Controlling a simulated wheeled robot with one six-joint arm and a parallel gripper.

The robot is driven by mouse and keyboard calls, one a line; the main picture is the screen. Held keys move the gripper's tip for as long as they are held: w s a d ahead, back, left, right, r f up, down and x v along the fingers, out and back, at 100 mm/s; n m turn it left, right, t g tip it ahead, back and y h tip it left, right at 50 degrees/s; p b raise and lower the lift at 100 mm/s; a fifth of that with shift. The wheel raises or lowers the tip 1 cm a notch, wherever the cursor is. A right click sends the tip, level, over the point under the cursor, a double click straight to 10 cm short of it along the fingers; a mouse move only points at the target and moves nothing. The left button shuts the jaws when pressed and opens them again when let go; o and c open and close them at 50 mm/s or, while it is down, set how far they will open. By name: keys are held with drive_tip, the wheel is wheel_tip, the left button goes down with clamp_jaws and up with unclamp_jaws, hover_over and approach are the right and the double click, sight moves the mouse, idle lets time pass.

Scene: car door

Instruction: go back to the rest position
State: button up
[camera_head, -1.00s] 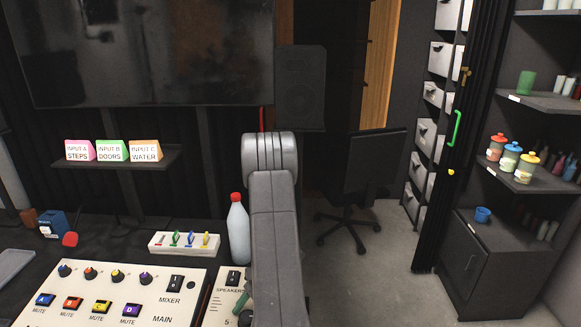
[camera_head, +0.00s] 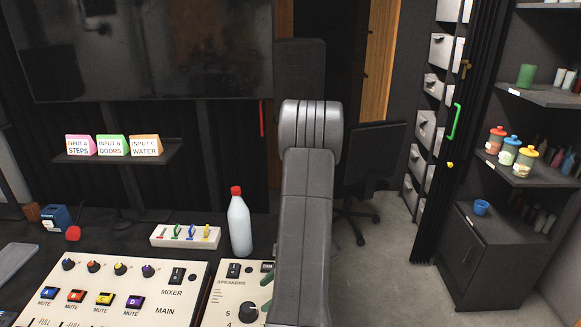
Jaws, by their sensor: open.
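My grey arm rises from the bottom edge in the head view, just right of the speakers panel, and its rounded joint stands in front of the office chair and the black loudspeaker. My gripper does not show in this view; the arm's far end is hidden behind the joint or out of frame. The mixer (camera_head: 105,297) with its knobs and mute buttons is at the lower left. The speakers panel (camera_head: 232,294) with a black dial is partly covered by my arm.
A white bottle with a red cap (camera_head: 239,226) stands close left of my arm. A small white box with coloured levers (camera_head: 185,237) is beside it. The chair (camera_head: 375,160) stands behind my arm. Shelves (camera_head: 545,180) with jars are at the right. The floor between is clear.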

drive_tip(key=shift+n+h, duration=0.3)
drive_tip(key=shift+n, duration=0.3)
drive_tip(key=shift+s+d+r+b, duration=0.25)
drive_tip(key=shift+s+d+r, duration=0.1)
drive_tip(key=shift+d+r, duration=0.3)
drive_tip(key=shift+s+d+r+b, duration=0.25)
drive_tip(key=shift+s+d+r, duration=0.15)
drive_tip(key=shift+d+r, duration=0.25)
drive_tip(key=shift+s+d+r+b, duration=0.3)
drive_tip(key=shift+d+r, duration=0.2)
drive_tip(key=shift+d, duration=0.3)
drive_tip(key=shift+s, duration=0.1)
